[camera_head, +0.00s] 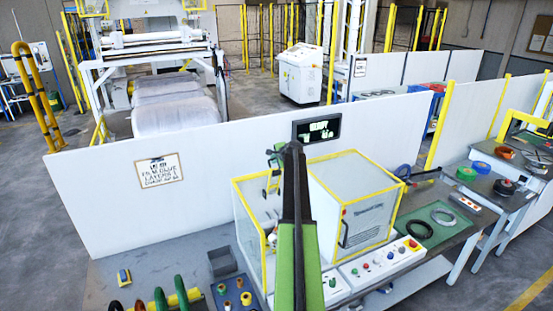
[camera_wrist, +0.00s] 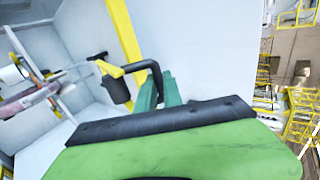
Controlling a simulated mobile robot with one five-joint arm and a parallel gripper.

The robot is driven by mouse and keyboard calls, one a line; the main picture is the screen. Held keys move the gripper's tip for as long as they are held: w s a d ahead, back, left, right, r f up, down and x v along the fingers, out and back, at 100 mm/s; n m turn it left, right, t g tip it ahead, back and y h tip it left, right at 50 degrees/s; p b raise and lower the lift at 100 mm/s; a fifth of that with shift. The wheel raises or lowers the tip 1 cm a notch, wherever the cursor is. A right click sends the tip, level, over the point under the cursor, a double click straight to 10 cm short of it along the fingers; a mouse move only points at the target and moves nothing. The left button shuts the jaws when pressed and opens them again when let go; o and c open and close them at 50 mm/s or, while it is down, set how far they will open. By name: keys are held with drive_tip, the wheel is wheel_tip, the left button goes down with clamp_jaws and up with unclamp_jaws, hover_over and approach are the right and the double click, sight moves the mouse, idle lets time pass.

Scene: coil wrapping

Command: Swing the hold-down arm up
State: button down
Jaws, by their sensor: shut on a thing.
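The hold-down arm (camera_wrist: 113,71) shows in the wrist view as a short yellow lever with a dark cylinder (camera_wrist: 117,90) below it and a bent black handle (camera_wrist: 149,66) on its right. My gripper (camera_wrist: 157,89) has its teal fingers shut around the lower end of that handle. In the head view my gripper (camera_head: 274,158) is at the open top of the yellow-framed machine enclosure (camera_head: 246,222). My own arm hides part of that enclosure. The hold-down arm is small there and hard to make out.
A white cabinet (camera_head: 352,205) with yellow edges stands right of the enclosure. A yellow post (camera_wrist: 126,32) rises close behind the handle. A button panel (camera_head: 380,264) lies in front.

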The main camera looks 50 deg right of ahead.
drive_tip(key=shift+w+a+f, duration=0.1)
drive_tip(key=shift+w+a, duration=0.1)
drive_tip(key=shift+a, duration=0.1)
drive_tip(key=c, duration=1.5)
unclamp_jaws()
drive_tip(key=shift+w, duration=0.15)
drive_tip(key=shift+s+d, duration=0.15)
drive_tip(key=shift+s, duration=0.05)
